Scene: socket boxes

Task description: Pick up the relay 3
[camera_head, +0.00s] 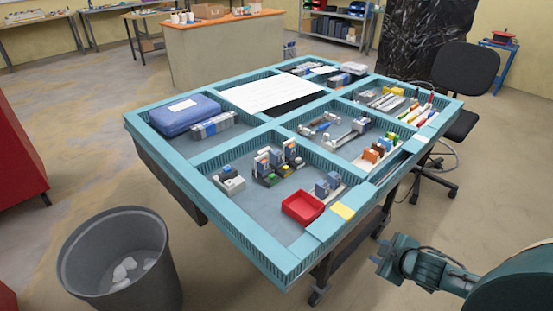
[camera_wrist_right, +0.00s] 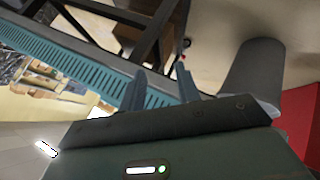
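Several small relay-like blocks stand in the front compartment of the teal table. One group of dark and light blocks (camera_head: 277,163) is in its middle. A pair of blue-grey blocks (camera_head: 328,185) stands beside the red tray, and a small grey-white block (camera_head: 229,180) is at the left. No readable label shows which one is relay 3. My right gripper (camera_head: 382,259) is low at the right, outside the table's front right edge and away from the blocks. In the right wrist view its two fingers (camera_wrist_right: 163,84) stand apart with nothing between them. My left gripper is not in view.
The teal table (camera_head: 240,238) has raised rims and dividers. A red tray (camera_head: 302,207) sits in the front compartment. A grey bin (camera_head: 119,262) stands at the left, a black chair (camera_head: 467,78) at the right. Open floor lies in front of the table.

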